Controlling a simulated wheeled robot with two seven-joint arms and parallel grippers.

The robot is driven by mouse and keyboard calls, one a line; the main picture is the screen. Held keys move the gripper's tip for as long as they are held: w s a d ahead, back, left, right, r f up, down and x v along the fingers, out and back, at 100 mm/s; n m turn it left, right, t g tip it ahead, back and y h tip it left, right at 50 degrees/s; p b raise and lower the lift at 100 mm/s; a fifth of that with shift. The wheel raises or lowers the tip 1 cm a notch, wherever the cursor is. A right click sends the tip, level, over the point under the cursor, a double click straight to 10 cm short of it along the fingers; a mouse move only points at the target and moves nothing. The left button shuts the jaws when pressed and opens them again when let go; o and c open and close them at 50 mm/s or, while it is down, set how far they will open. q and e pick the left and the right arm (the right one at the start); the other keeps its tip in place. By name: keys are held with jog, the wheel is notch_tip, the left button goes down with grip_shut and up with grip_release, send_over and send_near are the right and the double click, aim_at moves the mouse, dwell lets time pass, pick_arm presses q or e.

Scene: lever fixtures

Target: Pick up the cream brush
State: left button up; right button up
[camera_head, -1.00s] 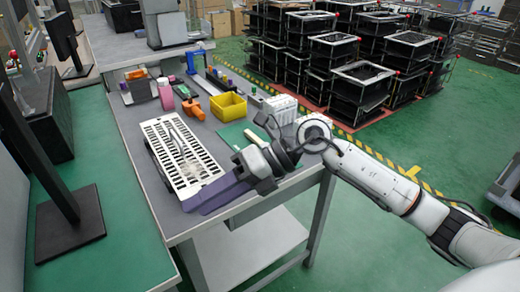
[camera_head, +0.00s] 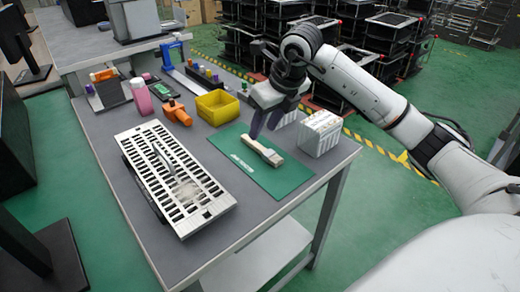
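The cream brush (camera_head: 264,151) lies on a green mat (camera_head: 283,181) near the right side of the workbench. It lies diagonally, with its wider end toward the lower right. My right gripper (camera_head: 265,129) hangs above the brush's far end with its dark purple fingers pointing down. The fingers look apart with nothing between them, and the brush still seems to rest on the mat. Whether a fingertip touches the brush is hard to tell. My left gripper is not in view.
A white slotted tray (camera_head: 158,172) lies left of the mat. A white box-like stack (camera_head: 320,133) stands close right of the gripper. A yellow bin (camera_head: 217,107), an orange tool (camera_head: 176,112) and a pink bottle (camera_head: 141,97) stand behind. Bare bench lies along the front.

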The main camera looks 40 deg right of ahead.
aim_at(257, 145)
jog(key=x, duration=0.6)
jog(key=shift+s+a+f+b, duration=0.1)
jog(key=shift+s+f+b, duration=0.1)
jog(key=shift+b, duration=0.1)
jog(key=shift+c, duration=0.5)
grip_shut()
